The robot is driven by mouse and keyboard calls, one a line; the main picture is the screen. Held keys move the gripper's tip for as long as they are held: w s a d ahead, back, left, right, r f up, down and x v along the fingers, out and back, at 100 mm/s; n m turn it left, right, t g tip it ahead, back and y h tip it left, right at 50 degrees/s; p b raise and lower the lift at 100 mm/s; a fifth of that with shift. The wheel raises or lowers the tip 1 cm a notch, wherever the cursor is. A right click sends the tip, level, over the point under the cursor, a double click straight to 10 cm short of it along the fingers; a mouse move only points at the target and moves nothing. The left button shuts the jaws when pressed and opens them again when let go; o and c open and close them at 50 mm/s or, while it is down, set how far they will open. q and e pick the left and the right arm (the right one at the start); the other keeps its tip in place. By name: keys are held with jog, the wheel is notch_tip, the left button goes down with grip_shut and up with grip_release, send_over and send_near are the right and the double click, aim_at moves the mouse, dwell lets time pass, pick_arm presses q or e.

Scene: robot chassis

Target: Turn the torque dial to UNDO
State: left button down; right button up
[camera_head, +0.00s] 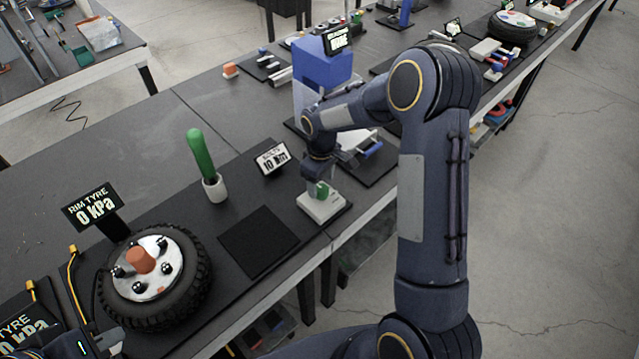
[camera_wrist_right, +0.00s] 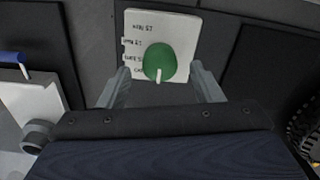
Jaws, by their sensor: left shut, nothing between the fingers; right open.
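The torque dial is a round green knob (camera_wrist_right: 160,63) with a white pointer, on a white plate (camera_wrist_right: 184,22) with small labels along its left side that I cannot read clearly. The pointer is toward the bottom of the right wrist view. In the head view the plate (camera_head: 313,211) sits near the table's front edge, with the knob partly hidden by my right gripper (camera_head: 321,187). My right gripper (camera_wrist_right: 163,82) is open, its fingers at the left and right of the knob, apart from it in the picture. My left gripper (camera_head: 108,341) is shut and empty at the bottom left.
A green-handled tool (camera_head: 201,155) stands upright in a white holder. A tyre (camera_head: 190,275) with a bolted hub lies left. A black mat (camera_head: 258,241) lies bare. A blue block (camera_head: 322,66) stands behind my right arm.

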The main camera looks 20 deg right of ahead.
jog(key=shift+f, duration=1.15)
jog(key=c, duration=1)
jog(key=shift+f+m+b, duration=0.1)
jog(key=shift+m+b, duration=1)
jog(key=shift+m, duration=0.1)
jog(key=shift+m+b, duration=0.6)
jog(key=shift+m, duration=0.5)
jog(key=shift+m+b, duration=0.4)
jog(key=shift+m, duration=0.6)
jog(key=shift+r, duration=0.2)
